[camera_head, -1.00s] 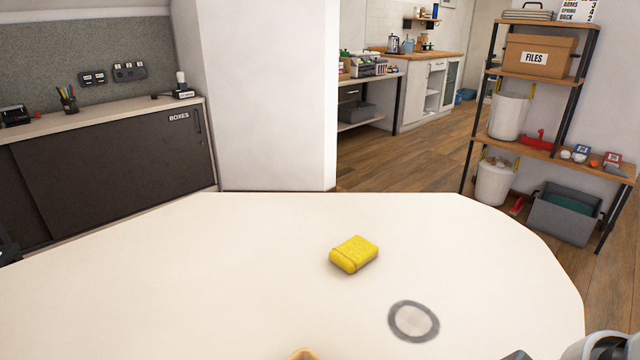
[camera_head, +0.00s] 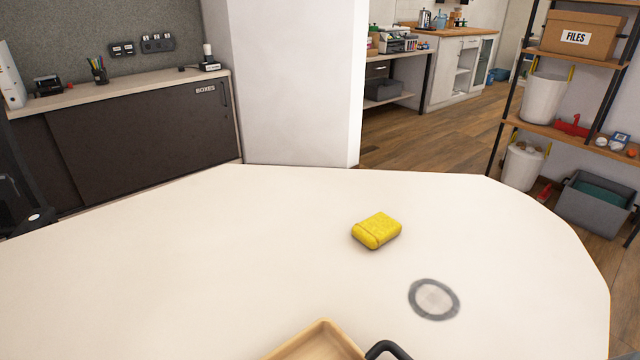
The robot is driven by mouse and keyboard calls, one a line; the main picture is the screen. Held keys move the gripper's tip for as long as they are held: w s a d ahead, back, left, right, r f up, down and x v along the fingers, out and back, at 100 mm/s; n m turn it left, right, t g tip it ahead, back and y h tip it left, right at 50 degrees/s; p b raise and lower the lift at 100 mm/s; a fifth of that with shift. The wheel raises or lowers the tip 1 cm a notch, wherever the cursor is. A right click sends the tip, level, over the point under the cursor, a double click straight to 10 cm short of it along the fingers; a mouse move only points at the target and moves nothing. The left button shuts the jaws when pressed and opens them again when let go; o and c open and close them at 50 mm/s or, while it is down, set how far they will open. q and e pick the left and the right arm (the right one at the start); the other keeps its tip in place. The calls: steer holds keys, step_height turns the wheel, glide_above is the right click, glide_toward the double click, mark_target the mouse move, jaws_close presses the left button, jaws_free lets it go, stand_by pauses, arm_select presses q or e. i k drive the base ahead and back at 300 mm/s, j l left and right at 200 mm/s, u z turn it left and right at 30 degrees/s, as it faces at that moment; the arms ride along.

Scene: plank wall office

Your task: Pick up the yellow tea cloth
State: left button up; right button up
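The yellow tea cloth (camera_head: 377,230) lies folded into a small thick block on the white table (camera_head: 200,250), right of the middle of the view. Nothing touches it except the table top. Neither of my grippers can be made out in this view. A dark part at the left edge looks like part of my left arm, but no fingertips show.
A grey ring-shaped disc (camera_head: 434,299) lies on the table just in front and right of the cloth. A wooden tray (camera_head: 322,343) with a black handle (camera_head: 388,349) shows at the bottom edge. The table around the cloth is otherwise clear.

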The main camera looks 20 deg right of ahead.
mark_target(375, 231)
steer(key=i+l+u, duration=0.1)
steer(key=l, duration=0.2)
steer(key=i+l+u, duration=0.15)
steer(key=l, duration=0.2)
steer(key=i+l+u, duration=0.25)
steer(key=l, duration=0.4)
steer(key=i+l+u, duration=0.1)
steer(key=l, duration=0.3)
steer(key=i, duration=0.1)
